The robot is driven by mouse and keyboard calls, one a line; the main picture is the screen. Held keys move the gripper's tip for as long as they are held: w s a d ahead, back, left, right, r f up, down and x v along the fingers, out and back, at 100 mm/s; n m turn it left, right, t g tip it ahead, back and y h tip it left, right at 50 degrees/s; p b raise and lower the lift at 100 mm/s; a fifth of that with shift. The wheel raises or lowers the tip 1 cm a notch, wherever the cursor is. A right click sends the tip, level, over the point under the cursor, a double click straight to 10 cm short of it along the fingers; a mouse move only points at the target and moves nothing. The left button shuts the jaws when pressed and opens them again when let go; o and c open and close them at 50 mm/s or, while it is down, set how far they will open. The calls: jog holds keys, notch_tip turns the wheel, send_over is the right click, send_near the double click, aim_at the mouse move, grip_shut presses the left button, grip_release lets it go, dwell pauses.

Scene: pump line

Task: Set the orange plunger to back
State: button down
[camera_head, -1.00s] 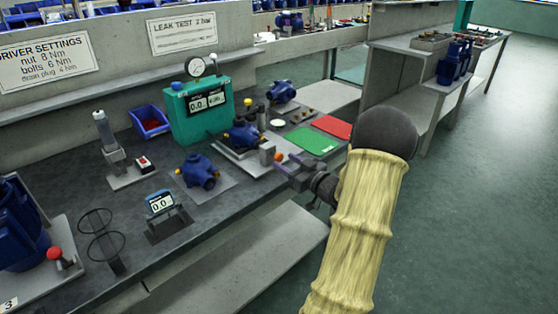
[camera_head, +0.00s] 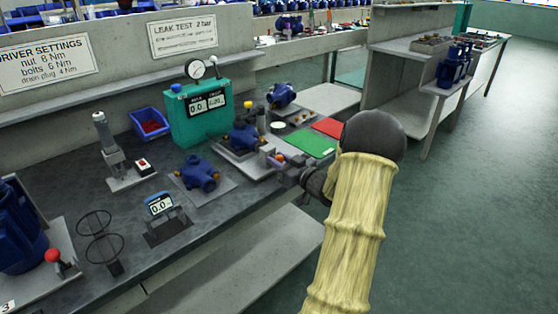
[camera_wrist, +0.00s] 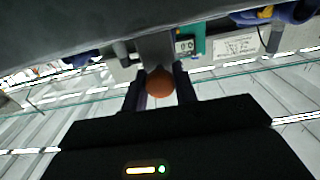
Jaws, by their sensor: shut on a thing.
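The orange plunger (camera_head: 279,158) is a small orange knob at the front of a grey fixture (camera_head: 250,166) on the bench. In the wrist view the orange plunger (camera_wrist: 160,83) sits between the two dark fingers of my gripper (camera_wrist: 160,92). In the head view my gripper (camera_head: 284,168) reaches the fixture from the right and partly covers the knob. My gripper is shut on the plunger. A blue pump (camera_head: 242,138) sits on the fixture behind it. How far the plunger is pushed or pulled cannot be made out.
A teal leak tester (camera_head: 197,112) with a gauge stands behind the fixture. A green mat (camera_head: 308,143) and a red mat (camera_head: 328,127) lie to its right. Another blue pump (camera_head: 200,174) lies left of the fixture. Open floor lies to the right.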

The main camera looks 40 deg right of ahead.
jog(key=shift+s+d+p, duration=0.15)
jog(key=shift+s+p, duration=0.25)
jog(key=shift+s, duration=0.65)
jog(key=shift+s+d+f, duration=0.1)
jog(key=shift+s+f, duration=0.05)
jog(key=shift+s, duration=0.15)
jog(key=c, duration=1.4)
grip_release()
jog(key=shift+o, duration=1.3)
jog(key=shift+s, duration=0.2)
jog(key=shift+w, duration=0.1)
jog(key=s+d+p, duration=0.1)
jog(key=s+p, duration=0.1)
jog(key=s, duration=1.5)
jog(key=shift+s, duration=0.2)
